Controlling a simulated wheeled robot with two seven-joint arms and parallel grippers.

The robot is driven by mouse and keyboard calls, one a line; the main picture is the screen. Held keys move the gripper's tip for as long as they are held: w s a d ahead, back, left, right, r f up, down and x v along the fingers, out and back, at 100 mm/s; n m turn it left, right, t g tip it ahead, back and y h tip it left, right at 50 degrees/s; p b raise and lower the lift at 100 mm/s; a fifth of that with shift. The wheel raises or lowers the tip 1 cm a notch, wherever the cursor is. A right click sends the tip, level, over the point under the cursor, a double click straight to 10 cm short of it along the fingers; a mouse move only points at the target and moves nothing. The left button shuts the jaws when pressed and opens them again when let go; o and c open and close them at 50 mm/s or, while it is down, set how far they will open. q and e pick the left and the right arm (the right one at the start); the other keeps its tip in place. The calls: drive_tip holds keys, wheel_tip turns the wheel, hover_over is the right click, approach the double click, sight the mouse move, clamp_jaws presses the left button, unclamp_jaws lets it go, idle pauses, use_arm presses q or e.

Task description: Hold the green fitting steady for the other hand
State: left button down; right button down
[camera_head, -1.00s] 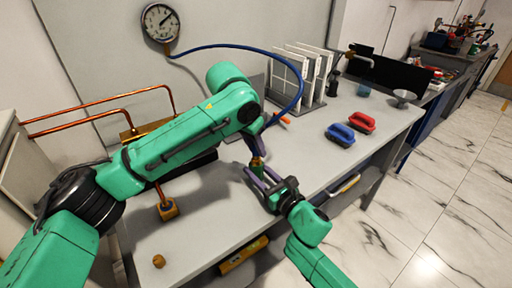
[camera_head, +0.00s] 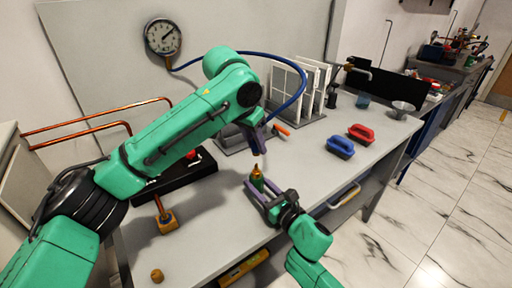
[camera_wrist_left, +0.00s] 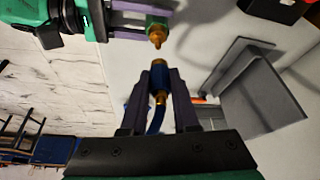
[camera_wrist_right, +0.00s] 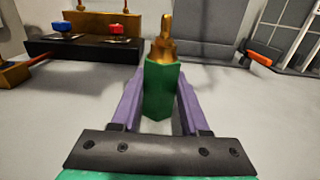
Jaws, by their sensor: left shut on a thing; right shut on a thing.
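The green fitting (camera_head: 257,184), a green body with a brass tip, is upright in my right gripper (camera_head: 262,190), which is shut on it above the bench. In the right wrist view the green fitting (camera_wrist_right: 162,90) stands between the purple fingers. My left gripper (camera_head: 260,143) is shut on the brass end of the blue hose (camera_head: 303,88); in the left wrist view this hose end (camera_wrist_left: 159,82) has a blue collar. A gap separates it from the brass tip of the green fitting (camera_wrist_left: 157,27). In the head view the left gripper hides the hose end.
The hose runs up to a wall gauge (camera_head: 163,37). A black block with knobs (camera_head: 182,180), a rack of white panels (camera_head: 310,85), and red (camera_head: 361,135) and blue (camera_head: 340,148) handled items stand on the bench (camera_head: 225,225). A brass piece (camera_head: 157,275) lies near the front left.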

drive_tip(key=shift+c, duration=1.6)
unclamp_jaws()
use_arm(q)
drive_tip(key=shift+s, duration=0.1)
use_arm(e)
drive_tip(key=v, duration=1.1)
drive_tip(key=shift+s+d, duration=0.25)
drive_tip(key=shift+s, duration=0.15)
use_arm(q)
wheel_tip(320, 180, up, 6)
drive_tip(key=p, duration=0.6)
use_arm(e)
wheel_tip(320, 180, up, 7)
use_arm(q)
drive_tip(key=shift+f, duration=0.1)
use_arm(e)
drive_tip(key=shift+f, duration=0.1)
